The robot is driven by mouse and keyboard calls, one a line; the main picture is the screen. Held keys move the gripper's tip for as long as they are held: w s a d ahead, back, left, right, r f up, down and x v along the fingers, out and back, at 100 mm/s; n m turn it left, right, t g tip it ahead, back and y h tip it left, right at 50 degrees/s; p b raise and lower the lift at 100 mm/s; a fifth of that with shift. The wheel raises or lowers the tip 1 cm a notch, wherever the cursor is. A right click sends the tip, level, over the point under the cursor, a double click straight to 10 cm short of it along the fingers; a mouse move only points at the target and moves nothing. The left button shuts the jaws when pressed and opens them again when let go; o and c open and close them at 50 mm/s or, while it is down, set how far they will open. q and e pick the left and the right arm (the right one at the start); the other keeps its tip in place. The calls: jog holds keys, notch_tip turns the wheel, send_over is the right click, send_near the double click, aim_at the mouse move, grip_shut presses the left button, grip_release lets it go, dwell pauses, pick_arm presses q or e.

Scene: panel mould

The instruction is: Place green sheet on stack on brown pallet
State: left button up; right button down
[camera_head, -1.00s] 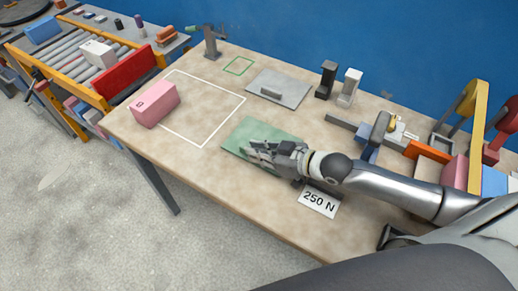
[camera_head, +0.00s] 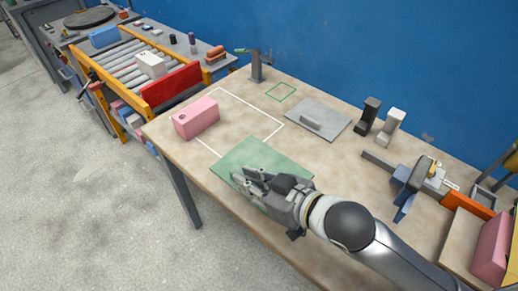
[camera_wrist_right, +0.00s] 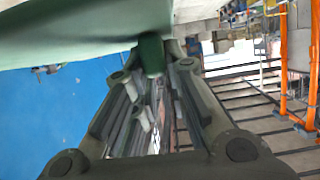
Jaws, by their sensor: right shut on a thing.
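The green sheet (camera_head: 262,157) is a flat, pale green plate in front of the white outline in the head view. My right gripper (camera_head: 262,184) is at the sheet's near side and shut on it. In the right wrist view the sheet (camera_wrist_right: 75,30) spans the upper left, and a dark green cylindrical part (camera_wrist_right: 151,55) sits at the tips of the right gripper's fingers. I cannot tell how large the gap between sheet and table is. I cannot make out a brown pallet or a stack in these views. My left gripper is not in view.
A pink box (camera_head: 195,119) stands at the left of the white outline (camera_head: 262,110) on the table. A grey plate with a handle (camera_head: 318,120), black and white stands, and a clamp-like device (camera_head: 412,185) are farther right. A roller conveyor (camera_head: 135,68) stands at the left.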

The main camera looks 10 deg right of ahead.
jog(key=shift+s+a+r, duration=0.1)
jog(key=shift+a+r, duration=0.05)
jog(key=shift+r, duration=0.05)
jog(key=w+d+r+m+h, duration=0.1)
jog(key=w+d, duration=0.1)
jog(key=w+d+r+m+t+h, duration=0.1)
jog(key=w+d+r, duration=0.1)
jog(key=w+d+r+m+t+h, duration=0.1)
jog(key=w+d+r, duration=0.1)
jog(key=shift+w+r, duration=0.15)
jog(key=shift+w, duration=0.05)
jog(key=w+d+r+m+h, duration=0.3)
jog(key=d+r+m+h, duration=0.1)
jog(key=d+r, duration=0.4)
jog(key=shift+w+m+t+h, duration=0.3)
jog(key=shift+t+h, duration=0.1)
jog(key=shift+h, duration=0.2)
jog(key=shift+d, duration=0.15)
